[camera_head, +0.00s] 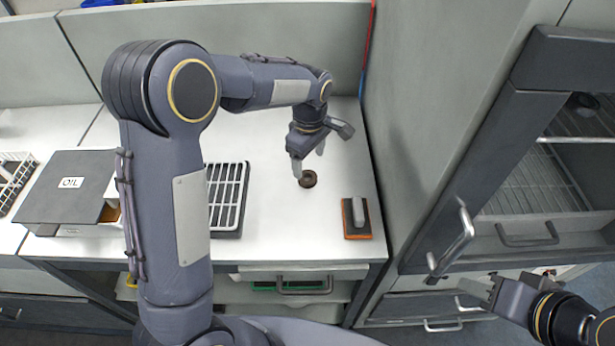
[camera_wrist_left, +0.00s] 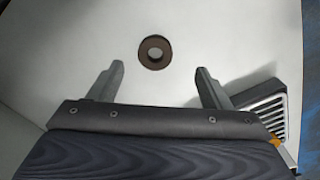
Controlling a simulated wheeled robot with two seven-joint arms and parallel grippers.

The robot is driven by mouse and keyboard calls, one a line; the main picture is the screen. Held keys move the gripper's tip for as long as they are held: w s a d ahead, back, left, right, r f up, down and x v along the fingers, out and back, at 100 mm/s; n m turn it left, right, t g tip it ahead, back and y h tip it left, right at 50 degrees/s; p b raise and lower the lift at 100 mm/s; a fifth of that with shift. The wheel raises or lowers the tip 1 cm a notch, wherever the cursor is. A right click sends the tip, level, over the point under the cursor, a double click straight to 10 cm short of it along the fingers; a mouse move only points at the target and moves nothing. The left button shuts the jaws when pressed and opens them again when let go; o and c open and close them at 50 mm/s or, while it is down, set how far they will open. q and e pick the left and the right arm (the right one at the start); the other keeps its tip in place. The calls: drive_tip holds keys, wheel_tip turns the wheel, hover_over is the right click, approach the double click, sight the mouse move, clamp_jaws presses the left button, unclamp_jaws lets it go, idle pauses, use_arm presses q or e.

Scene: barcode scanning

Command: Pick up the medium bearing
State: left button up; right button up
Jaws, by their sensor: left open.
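The bearing, a small dark brown ring (camera_head: 308,179), lies flat on the white tabletop in the head view. It also shows in the left wrist view (camera_wrist_left: 154,52), ahead of the fingertips and between their lines. My left gripper (camera_head: 308,165) is open and empty, just above and beside the ring. In the left wrist view its two fingers (camera_wrist_left: 159,70) stand apart, with bare table between them. My right gripper (camera_head: 480,287) is at the lower right of the head view, far from the table top; whether its fingers are parted is unclear.
A black-and-orange block with a grey handle (camera_head: 357,228) lies right of the ring. A slatted rack (camera_head: 228,195) stands left of it. An OIL box (camera_head: 70,190) is further left. A grey cabinet wall (camera_head: 420,100) bounds the table's right side. Table around the ring is clear.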

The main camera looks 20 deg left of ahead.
sight(308, 177)
use_arm(q)
drive_tip(key=f, duration=0.2)
drive_tip(key=f+p, duration=0.1)
drive_tip(key=f, duration=0.1)
drive_tip(key=f+p, duration=0.1)
drive_tip(key=f, duration=0.2)
drive_tip(key=shift+w+a, duration=0.2)
drive_tip(key=shift+w, duration=0.2)
drive_tip(key=shift+c, duration=0.3)
drive_tip(key=c, duration=0.9)
drive_tip(key=shift+c, duration=0.9)
